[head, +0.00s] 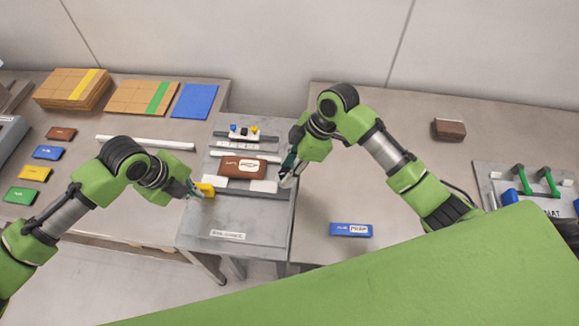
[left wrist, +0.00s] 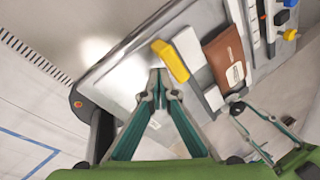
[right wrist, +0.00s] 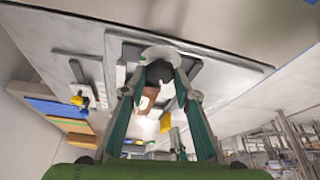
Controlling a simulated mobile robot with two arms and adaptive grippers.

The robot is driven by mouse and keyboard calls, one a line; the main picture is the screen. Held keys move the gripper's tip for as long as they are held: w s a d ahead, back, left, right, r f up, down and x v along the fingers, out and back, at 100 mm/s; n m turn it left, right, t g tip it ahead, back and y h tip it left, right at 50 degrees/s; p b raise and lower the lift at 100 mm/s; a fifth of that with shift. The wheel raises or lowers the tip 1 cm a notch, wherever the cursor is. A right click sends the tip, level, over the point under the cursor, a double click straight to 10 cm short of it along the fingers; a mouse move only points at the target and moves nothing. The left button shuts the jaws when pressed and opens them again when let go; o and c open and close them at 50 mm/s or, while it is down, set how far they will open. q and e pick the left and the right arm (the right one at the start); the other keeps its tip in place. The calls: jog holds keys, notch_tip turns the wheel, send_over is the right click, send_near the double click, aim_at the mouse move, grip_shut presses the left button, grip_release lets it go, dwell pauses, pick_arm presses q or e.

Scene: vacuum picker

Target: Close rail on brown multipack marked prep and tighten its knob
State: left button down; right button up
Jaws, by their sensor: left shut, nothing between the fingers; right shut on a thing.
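The brown multipack (head: 242,167) lies flat with a white label between pale bars on the grey fixture (head: 235,215); the left wrist view shows it too (left wrist: 225,58). A yellow block-like part (head: 206,190) stands at the fixture's left side. My left gripper (head: 198,190) is shut and empty beside it; its tips (left wrist: 158,85) are just short of the yellow part in the left wrist view. My right gripper (head: 287,173) is shut at the fixture's right side. In the right wrist view, its fingers (right wrist: 160,85) close around a dark part (right wrist: 158,72) by a white piece. The fingers partly hide this part.
Blue, white and yellow small parts (head: 244,131) stand at the fixture's back. Flat cartons (head: 72,88) and coloured packs (head: 35,173) lie on the left table. A blue pack (head: 350,230) and another brown pack (head: 448,129) lie on the right table, with clear room between them.

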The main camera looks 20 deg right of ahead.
jog(key=m, duration=0.2)
jog(key=m+t+h, duration=0.1)
jog(key=m, duration=0.1)
jog(key=m+t, duration=0.1)
jog(key=m, duration=0.1)
jog(key=shift+s+a+m, duration=0.15)
jog(key=shift+s+m, duration=0.2)
jog(key=shift+m, duration=0.05)
jog(key=m, duration=0.2)
jog(key=m+t+h, duration=0.1)
jog(key=m, duration=0.1)
jog(key=m+h, duration=0.1)
jog(key=m, duration=0.1)
jog(key=shift+s+a, duration=0.1)
jog(key=shift+a, duration=0.25)
jog(key=m+h, duration=0.1)
jog(key=m, duration=0.2)
jog(key=m+h, duration=0.1)
jog(key=m, duration=0.1)
jog(key=shift+a+m+h, duration=0.2)
jog(key=shift+m+h, duration=0.1)
jog(key=shift+m, duration=0.1)
jog(key=shift+m+h, duration=0.7)
jog(key=shift+m, duration=1.2)
jog(key=shift+f, duration=0.1)
jog(key=o, duration=1.1)
